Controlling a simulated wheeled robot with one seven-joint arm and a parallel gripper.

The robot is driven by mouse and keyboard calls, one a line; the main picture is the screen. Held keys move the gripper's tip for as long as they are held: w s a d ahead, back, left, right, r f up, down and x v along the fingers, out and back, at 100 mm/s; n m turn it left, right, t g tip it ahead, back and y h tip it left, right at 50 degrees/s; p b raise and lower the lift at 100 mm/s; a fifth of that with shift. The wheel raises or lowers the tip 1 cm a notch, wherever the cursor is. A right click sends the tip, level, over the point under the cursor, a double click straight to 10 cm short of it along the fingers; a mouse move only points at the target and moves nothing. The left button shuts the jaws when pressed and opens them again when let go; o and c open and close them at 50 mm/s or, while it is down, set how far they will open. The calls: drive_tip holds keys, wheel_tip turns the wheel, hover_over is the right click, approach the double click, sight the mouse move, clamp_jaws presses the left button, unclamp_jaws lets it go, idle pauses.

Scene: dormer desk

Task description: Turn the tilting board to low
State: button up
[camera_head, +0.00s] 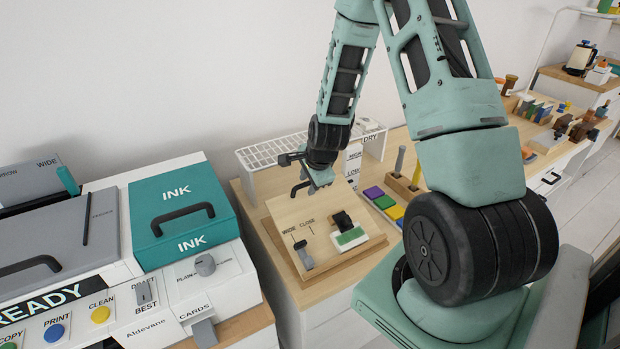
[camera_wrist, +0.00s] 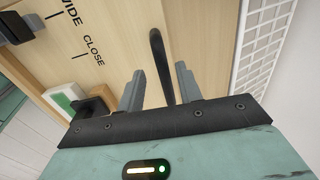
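The tilting board (camera_head: 283,214) is a pale wooden panel marked WIDE and CLOSE, sloping on a wooden base on the desk. It also fills much of the wrist view (camera_wrist: 115,35). A curved black handle (camera_wrist: 158,50) stands at its upper part. My gripper (camera_wrist: 160,70) has its two grey fingers apart, one on each side of the handle. The handle looks nearer the right finger; I cannot tell whether they touch. In the head view my gripper (camera_head: 309,182) is at the board's back edge and partly hides it. HIGH and LOW labels (camera_head: 353,165) stand behind the board.
A grey slider (camera_head: 304,256) and a green-and-white block with a black knob (camera_head: 348,232) are on the board. A white wire rack (camera_head: 270,151) stands behind. A printer with a teal INK box (camera_head: 180,213) is at left; coloured blocks (camera_head: 382,200) lie at right.

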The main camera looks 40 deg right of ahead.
drive_tip(key=v, duration=1.7)
drive_tip(key=shift+s, duration=0.2)
drive_tip(key=s+a+r+n+g+y, duration=0.1)
drive_tip(key=s+a+n+g+y, duration=0.2)
drive_tip(key=a+n, duration=1.45)
drive_tip(key=s+a+r+n+g+h, duration=0.1)
drive_tip(key=s+a+n, duration=1)
drive_tip(key=s+a, duration=0.3)
drive_tip(key=shift+s+g, duration=0.3)
drive_tip(key=shift+a, duration=0.15)
